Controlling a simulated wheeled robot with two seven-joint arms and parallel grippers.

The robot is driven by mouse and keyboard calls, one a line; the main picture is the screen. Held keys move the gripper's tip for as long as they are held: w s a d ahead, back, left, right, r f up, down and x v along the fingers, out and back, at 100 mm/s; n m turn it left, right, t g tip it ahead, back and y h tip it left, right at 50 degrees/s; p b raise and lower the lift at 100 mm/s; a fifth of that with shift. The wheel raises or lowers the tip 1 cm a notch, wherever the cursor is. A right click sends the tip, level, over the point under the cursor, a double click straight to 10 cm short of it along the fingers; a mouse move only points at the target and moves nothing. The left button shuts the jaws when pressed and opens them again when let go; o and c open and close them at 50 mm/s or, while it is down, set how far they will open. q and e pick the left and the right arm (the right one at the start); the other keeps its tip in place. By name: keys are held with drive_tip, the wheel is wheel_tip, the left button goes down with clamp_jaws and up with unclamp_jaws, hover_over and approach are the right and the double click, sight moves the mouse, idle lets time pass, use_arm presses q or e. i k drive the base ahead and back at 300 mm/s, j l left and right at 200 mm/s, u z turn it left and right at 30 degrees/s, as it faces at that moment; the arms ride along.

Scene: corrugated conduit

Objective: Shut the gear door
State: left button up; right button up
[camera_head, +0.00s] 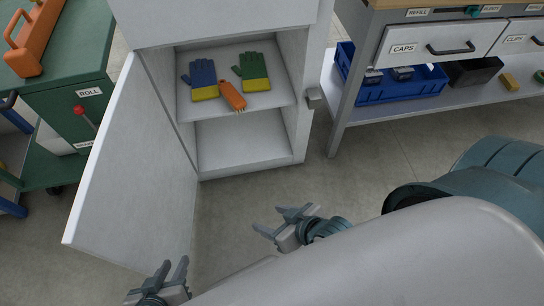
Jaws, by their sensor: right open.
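The gear door (135,165) is a white panel standing wide open, hinged at the left side of the white cabinet (300,120) and swung out toward me. The cabinet's inside is exposed. My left gripper (174,262) is open and empty at the bottom of the view, close to the door's lower edge in the picture; I cannot tell whether it touches. My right gripper (266,217) is open and empty, right of the door and in front of the cabinet, over the floor. A small grey latch block (315,97) sits on the cabinet's right edge.
A green cart (70,100) stands left behind the door. A workbench (350,70) with a blue crate (390,92) is at right. Floor before the cabinet is clear.

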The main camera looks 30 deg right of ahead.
sight(134, 205)
drive_tip(key=k, duration=1.2)
drive_tip(key=z, duration=1.55)
drive_tip(key=k+j, duration=0.1)
drive_tip(key=j, duration=1.15)
drive_tip(key=k+j, duration=0.1)
drive_tip(key=j, duration=1.15)
drive_tip(key=k+j, duration=0.1)
drive_tip(key=j, duration=1.1)
